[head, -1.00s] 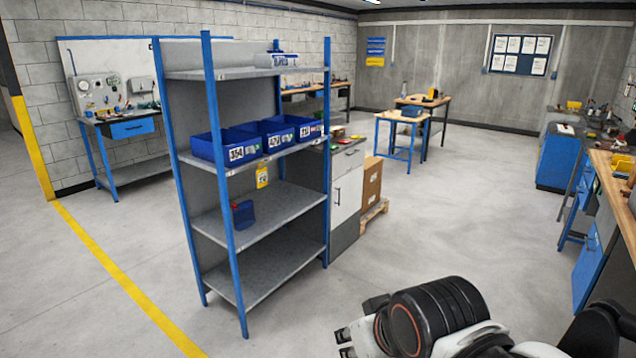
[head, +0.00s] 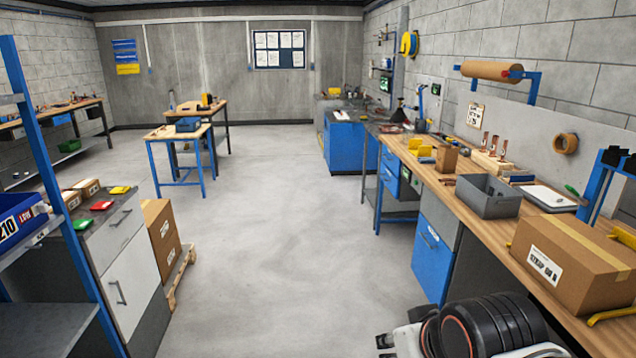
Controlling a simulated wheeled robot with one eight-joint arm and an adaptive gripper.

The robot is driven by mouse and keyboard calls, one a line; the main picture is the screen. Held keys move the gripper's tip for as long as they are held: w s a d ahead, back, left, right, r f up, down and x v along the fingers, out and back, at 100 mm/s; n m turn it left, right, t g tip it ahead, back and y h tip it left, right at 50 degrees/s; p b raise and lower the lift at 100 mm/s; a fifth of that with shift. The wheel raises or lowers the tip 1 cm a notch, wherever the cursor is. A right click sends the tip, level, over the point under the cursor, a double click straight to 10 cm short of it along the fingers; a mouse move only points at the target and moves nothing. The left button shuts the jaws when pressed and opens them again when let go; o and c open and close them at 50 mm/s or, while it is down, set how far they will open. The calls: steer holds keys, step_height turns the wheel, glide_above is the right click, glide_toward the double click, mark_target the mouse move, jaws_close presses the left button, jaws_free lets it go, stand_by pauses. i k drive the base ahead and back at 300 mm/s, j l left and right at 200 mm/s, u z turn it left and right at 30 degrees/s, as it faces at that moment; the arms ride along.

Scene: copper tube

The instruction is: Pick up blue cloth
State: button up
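I cannot make out a blue cloth for certain in the head view. A dark blue item (head: 187,124) sits on the small blue-legged table across the room and looks more like a box. Part of my gripper (head: 388,346) shows at the bottom edge, low in front of the workbench and away from all objects. Its fingertips are small and partly cut off, so I cannot tell if they are open or shut.
A long wooden workbench (head: 470,215) runs along the right, with a cardboard box (head: 570,262) and a grey bin (head: 487,197). A blue-post shelf (head: 50,150) and a cabinet (head: 132,240) stand left. The grey floor (head: 290,240) between them is clear.

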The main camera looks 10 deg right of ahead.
mark_target(427, 160)
steer(key=i+z, duration=0.15)
steer(key=i, duration=1.9)
steer(key=i+z, duration=0.35)
steer(key=i, duration=0.15)
steer(key=i+z, duration=0.35)
steer(key=i, duration=0.15)
steer(key=i+j+z, duration=0.35)
steer(key=i, duration=0.15)
steer(key=i+l+z, duration=0.2)
steer(key=i+z, duration=0.5)
steer(key=i, duration=0.2)
